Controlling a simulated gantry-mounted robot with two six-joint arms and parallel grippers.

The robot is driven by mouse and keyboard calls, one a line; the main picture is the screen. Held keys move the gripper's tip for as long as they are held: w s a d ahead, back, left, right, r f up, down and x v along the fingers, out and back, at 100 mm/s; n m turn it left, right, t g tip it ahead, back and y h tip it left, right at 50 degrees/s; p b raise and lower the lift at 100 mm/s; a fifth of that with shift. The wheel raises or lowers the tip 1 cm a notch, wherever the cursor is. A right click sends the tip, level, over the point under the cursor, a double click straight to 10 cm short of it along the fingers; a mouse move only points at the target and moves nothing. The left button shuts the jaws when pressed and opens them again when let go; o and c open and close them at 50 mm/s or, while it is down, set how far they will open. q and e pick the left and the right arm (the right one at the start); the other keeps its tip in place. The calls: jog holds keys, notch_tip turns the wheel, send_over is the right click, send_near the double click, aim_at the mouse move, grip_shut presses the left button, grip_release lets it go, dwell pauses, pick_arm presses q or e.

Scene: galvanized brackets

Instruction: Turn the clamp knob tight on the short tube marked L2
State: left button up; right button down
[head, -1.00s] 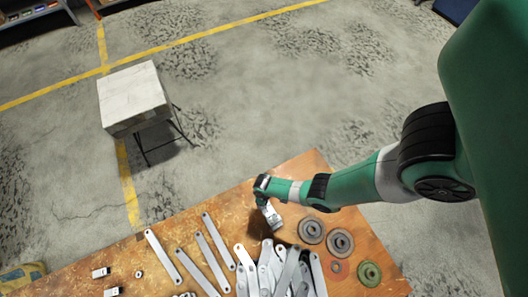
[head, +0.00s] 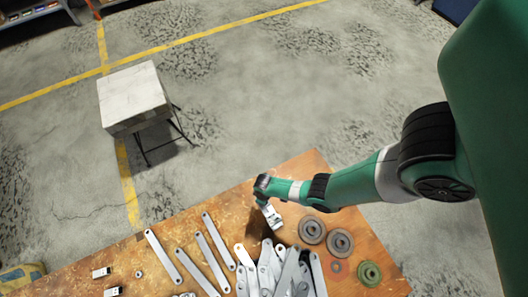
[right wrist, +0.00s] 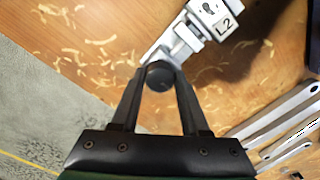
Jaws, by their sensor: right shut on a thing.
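The short tube marked L2 (right wrist: 212,17) is a pale grey metal piece at the top of the right wrist view, its label facing the camera. A dark round clamp knob (right wrist: 159,77) stands at its near end, joined by a pale clamp part (right wrist: 181,50). My right gripper (right wrist: 159,68) has its two fingers closed on the knob from both sides. In the head view, my right gripper (head: 263,190) is over the bench's far part, beside the pale tube (head: 271,214). The knob cannot be made out there. My left gripper is in no view.
A pile of galvanized brackets (head: 275,272) lies close to the tube on the wooden bench (head: 215,205). Flat bars (head: 163,256) lie to the left, round discs (head: 340,243) to the right. Small metal pieces (head: 101,272) sit at far left.

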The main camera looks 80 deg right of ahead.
jog(key=m, duration=1.6)
jog(key=c, duration=0.8)
grip_release()
jog(key=shift+m, duration=0.6)
jog(key=shift+c, duration=0.2)
jog(key=shift+o, duration=1.4)
